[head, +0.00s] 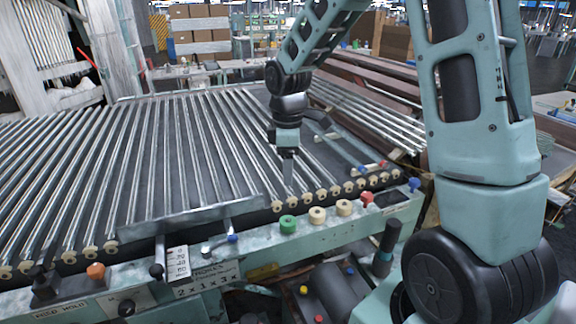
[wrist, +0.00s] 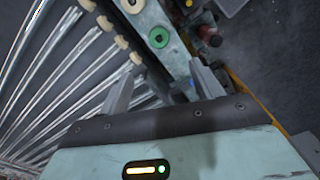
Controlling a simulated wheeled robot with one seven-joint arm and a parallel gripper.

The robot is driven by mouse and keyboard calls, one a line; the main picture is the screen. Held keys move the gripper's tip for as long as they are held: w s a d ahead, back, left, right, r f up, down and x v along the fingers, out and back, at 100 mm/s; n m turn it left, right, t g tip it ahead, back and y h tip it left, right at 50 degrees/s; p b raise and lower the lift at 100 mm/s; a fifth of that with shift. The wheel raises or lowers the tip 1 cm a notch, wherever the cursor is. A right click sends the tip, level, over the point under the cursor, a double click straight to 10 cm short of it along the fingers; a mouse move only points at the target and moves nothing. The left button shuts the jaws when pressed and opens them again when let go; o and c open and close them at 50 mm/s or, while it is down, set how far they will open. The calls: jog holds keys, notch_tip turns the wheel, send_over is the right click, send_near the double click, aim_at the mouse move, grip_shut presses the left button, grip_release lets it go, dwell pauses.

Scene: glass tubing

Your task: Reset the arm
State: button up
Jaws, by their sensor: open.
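My arm reaches from the right over the rack of glass tubes (head: 150,150) in the head view. My gripper (head: 288,185) points down above the tubes near the front edge of the rack. In the wrist view my gripper (wrist: 160,85) shows its two fingers apart, with nothing between them. A green ring (wrist: 158,38) on the front rail lies just beyond the fingertips in that view. The same green ring (head: 288,224) sits on the rail in the head view, below and in front of my gripper.
Cream rings (head: 317,215) and a red knob (head: 367,198) sit along the front rail. A metal bar (head: 190,218) lies across the tubes. More tubes and brown boards (head: 370,85) lie behind on the right. Cardboard boxes (head: 200,25) stand at the back.

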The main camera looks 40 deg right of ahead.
dwell(0.5)
jog(key=s+a+r, duration=0.1)
jog(key=s+a, duration=0.4)
jog(key=a, duration=0.4)
jog(key=s+a+r, duration=0.1)
jog(key=s+a, duration=0.4)
jog(key=a, duration=0.4)
jog(key=s+a+m, duration=0.2)
jog(key=s+a, duration=0.4)
jog(key=s, duration=0.8)
jog(key=shift+a+y, duration=0.2)
jog(key=shift+y, duration=0.1)
